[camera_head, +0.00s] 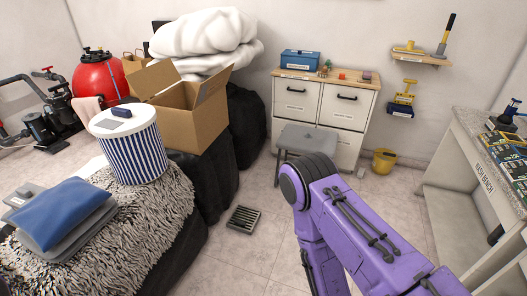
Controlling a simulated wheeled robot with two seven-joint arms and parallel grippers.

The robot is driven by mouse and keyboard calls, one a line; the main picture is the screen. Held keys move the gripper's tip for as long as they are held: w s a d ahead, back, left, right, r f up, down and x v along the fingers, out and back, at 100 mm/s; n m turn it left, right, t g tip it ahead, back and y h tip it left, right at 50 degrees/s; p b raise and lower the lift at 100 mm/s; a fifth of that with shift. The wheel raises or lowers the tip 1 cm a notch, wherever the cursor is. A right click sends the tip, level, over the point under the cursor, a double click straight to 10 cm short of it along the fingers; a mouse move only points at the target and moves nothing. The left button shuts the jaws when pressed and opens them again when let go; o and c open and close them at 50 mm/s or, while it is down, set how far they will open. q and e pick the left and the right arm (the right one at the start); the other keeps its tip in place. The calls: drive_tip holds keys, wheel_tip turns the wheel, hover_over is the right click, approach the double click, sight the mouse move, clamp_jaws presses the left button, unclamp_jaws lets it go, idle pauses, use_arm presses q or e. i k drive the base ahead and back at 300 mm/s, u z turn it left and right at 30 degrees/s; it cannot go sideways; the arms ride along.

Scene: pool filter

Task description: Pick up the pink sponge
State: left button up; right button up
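I cannot clearly make out a pink sponge in the head view. A pale pink cloth-like item (88,110) hangs below the red tank at the left. A small red item (367,76) lies on the wooden top of the white cabinet, too small to identify. A purple arm of mine comes in from the lower right and bends in front of the cabinet. Neither of my grippers shows.
A striped basket (130,153) with small items on its lid, an open cardboard box (190,112) and a shaggy rug (150,215) fill the left. A grey stool (307,138) stands before the white cabinet (297,100). A workbench (470,150) stands right. A floor drain (243,219) lies mid-floor.

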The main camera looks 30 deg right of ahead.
sight(367, 75)
drive_tip(key=u, duration=0.05)
drive_tip(key=i, duration=1.05)
drive_tip(key=z, duration=1.65)
